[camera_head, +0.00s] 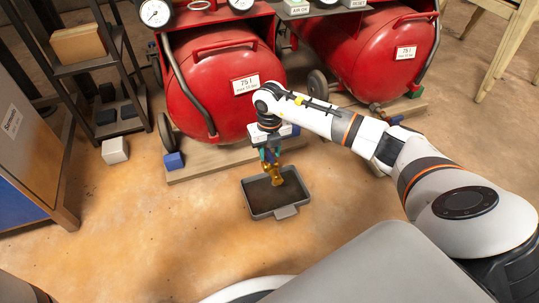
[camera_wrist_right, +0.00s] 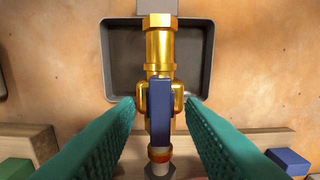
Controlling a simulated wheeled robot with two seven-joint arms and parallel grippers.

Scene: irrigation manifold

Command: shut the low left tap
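The low left tap (camera_head: 274,171) is a brass fitting under the front of the left red tank (camera_head: 215,85), above a dark drip tray (camera_head: 287,212). In the right wrist view the brass body (camera_wrist_right: 160,45) runs over the tray (camera_wrist_right: 203,88), and its blue lever (camera_wrist_right: 160,112) lies in line with the body. My right gripper (camera_head: 269,155) is at the tap. In the wrist view its teal fingers (camera_wrist_right: 160,105) are open, one on each side of the lever, with gaps between them and it. My left gripper is not in view.
A second red tank (camera_head: 365,50) stands to the right. A wooden skid (camera_head: 215,163) with a blue block (camera_head: 174,161) lies under the left tank. A dark shelf (camera_head: 120,115), a white block (camera_head: 115,150) and a cabinet (camera_head: 30,150) are at left. The front floor is clear.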

